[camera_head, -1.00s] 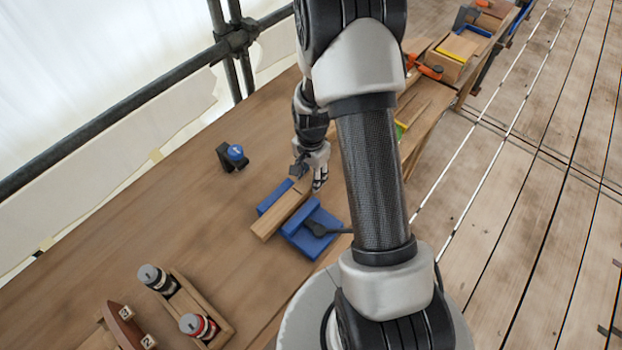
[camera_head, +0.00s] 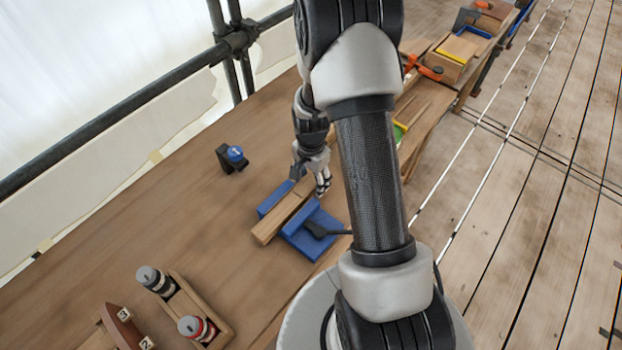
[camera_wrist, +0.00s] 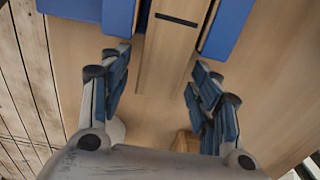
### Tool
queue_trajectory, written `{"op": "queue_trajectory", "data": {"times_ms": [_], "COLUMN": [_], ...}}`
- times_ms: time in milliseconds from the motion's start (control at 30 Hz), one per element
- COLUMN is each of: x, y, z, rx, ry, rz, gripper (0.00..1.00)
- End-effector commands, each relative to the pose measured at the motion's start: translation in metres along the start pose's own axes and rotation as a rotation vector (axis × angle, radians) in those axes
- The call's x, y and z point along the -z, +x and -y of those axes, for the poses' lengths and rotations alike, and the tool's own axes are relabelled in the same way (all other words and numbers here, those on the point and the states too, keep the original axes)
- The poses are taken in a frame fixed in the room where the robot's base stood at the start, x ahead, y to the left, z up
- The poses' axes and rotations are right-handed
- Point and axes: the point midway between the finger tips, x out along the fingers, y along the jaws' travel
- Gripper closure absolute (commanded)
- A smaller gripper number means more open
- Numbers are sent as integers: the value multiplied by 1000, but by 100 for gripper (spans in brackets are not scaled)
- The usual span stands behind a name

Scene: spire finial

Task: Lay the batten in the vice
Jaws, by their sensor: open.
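The batten (camera_head: 279,217) is a pale wooden bar lying lengthwise between the jaws of the blue vice (camera_head: 312,240). Its near end sticks out past the jaws. In the wrist view the batten (camera_wrist: 168,55) carries a dark line across it, with a blue vice jaw (camera_wrist: 230,25) on each side. My gripper (camera_head: 311,183) is just beyond the vice, at the far end of the batten. In the wrist view my gripper (camera_wrist: 160,78) is open, with one finger on each side of the batten and a gap to both. My arm partly hides the far end in the head view.
A black block with a blue top (camera_head: 233,157) stands left of the vice. A wooden rack with cylinders (camera_head: 187,305) and a numbered wooden piece (camera_head: 123,327) are at the near left. The vice handle (camera_head: 325,231) points right. Scaffold poles (camera_head: 110,115) run along the back.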

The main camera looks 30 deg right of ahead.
Motion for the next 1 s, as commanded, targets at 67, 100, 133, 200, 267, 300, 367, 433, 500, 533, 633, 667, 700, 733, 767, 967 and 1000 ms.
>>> {"op": "queue_trajectory", "data": {"times_ms": [67,100,133,200,267,300,367,433,500,533,633,667,700,733,767,967,1000], "x": [0,0,0,1,1,1,1,1,1,1,0,0,0,0,0,-7,-12], "y": [-1,-3,-5,-14,-25,-34,-47,-63,-78,-85,-102,-106,-111,-114,-117,-145,-159], "z": [0,0,0,1,1,1,1,1,1,1,1,0,0,0,0,1,1], "rx": [0,0,0,3,4,4,4,4,4,4,3,2,2,2,2,19,29], "ry": [0,0,0,0,0,0,0,0,0,0,0,0,0,0,0,-54,-90], "rz": [0,0,0,-2,-3,-3,-3,-3,-3,-3,-2,-2,-2,-2,-1,-15,-23], "gripper": [43,43,43,43,43,43,43,43,43,43,43,43,43,43,43,43,43]}}
